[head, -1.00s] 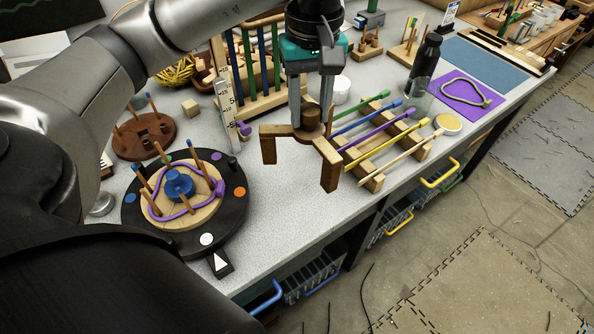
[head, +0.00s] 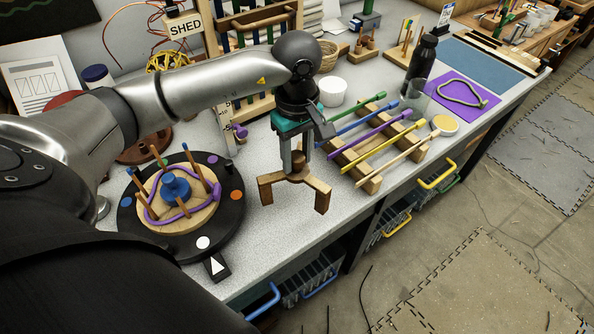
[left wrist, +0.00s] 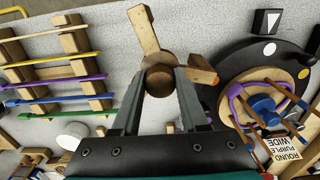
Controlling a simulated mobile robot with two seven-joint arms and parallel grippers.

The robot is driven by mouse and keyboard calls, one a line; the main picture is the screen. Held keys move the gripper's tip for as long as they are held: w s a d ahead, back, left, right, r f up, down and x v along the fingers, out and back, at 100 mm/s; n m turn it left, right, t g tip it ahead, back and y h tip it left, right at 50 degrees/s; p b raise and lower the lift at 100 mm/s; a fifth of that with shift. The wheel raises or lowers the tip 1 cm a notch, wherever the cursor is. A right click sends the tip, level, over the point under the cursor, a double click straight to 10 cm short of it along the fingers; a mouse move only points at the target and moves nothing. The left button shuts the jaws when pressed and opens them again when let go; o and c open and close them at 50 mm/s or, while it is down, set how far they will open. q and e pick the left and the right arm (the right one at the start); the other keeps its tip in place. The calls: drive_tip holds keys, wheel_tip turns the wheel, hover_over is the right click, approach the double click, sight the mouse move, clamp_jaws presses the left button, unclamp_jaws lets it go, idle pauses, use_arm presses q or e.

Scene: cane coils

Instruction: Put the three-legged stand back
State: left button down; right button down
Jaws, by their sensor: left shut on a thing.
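The three-legged wooden stand (head: 300,181) has a round dark knob on top and pale brown legs. My left gripper (head: 292,160) points down and is shut on the stand's knob. The stand is upright over the bench near its front edge; whether its feet touch the bench I cannot tell. In the left wrist view the stand (left wrist: 148,32) shows between the two fingers of the left gripper (left wrist: 160,80), its knob gripped and its legs spreading out. My right gripper is not in view.
Left of the stand is a round black board (head: 228,232) with a wooden disc, pegs and a purple loop. Right is a wooden rack (head: 371,184) holding several coloured rods. A white cup (head: 332,92) stands behind. Bare bench (head: 262,240) lies around the stand.

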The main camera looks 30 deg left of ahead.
sight(297, 172)
use_arm(q)
drive_tip(key=shift+f, duration=2.4)
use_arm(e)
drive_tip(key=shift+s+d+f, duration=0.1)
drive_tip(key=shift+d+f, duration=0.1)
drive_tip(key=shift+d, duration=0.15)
use_arm(q)
drive_tip(key=shift+f+b, duration=0.1)
drive_tip(key=shift+b, duration=0.2)
drive_tip(key=shift+c, duration=2.2)
unclamp_jaws()
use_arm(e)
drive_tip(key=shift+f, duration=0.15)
use_arm(q)
wheel_tip(297, 172, up, 12)
drive_tip(key=shift+r+p, duration=0.1)
drive_tip(key=shift+p, duration=0.35)
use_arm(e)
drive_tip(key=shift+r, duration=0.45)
